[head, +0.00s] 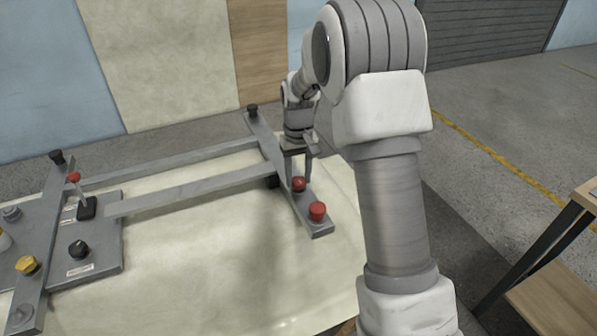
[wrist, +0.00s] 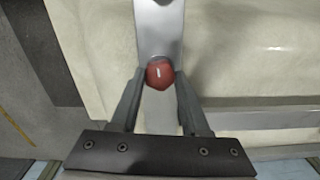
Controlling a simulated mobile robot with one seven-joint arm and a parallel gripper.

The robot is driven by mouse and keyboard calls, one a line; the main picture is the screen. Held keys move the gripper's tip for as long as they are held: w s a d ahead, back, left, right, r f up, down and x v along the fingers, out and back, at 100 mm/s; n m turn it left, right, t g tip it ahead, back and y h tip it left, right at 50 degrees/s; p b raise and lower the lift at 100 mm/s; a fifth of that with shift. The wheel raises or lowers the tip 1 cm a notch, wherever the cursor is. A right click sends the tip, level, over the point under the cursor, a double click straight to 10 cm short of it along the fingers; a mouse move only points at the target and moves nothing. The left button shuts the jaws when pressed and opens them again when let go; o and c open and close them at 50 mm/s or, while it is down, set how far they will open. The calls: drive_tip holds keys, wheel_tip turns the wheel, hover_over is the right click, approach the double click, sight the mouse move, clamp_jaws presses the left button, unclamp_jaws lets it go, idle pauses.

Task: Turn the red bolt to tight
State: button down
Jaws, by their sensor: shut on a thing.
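A red bolt head (head: 299,185) sits on the grey cross bar (head: 262,136) at the right end of the metal frame. My gripper (head: 298,178) points down at it, with one finger on each side. In the wrist view the red bolt head (wrist: 160,73) lies between the fingertips of my gripper (wrist: 159,80), and a short white mark on it runs nearly along the bar. The gripper is shut on the bolt head. The bolt's shank is hidden.
A second red knob (head: 317,211) stands close by near the bar's end. A red-tipped lever (head: 75,180), a yellow knob (head: 27,265) and a black knob (head: 79,249) are at the left. The pale shell (head: 220,270) is bare in front. A table (head: 560,270) stands at right.

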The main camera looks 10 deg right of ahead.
sight(299, 180)
drive_tip(key=shift+m, duration=0.8)
drive_tip(key=shift+c, duration=1.9)
unclamp_jaws()
drive_tip(key=shift+p, duration=0.3)
wheel_tip(299, 180, up, 17)
drive_tip(key=p, duration=0.3)
drive_tip(key=shift+r, duration=0.2)
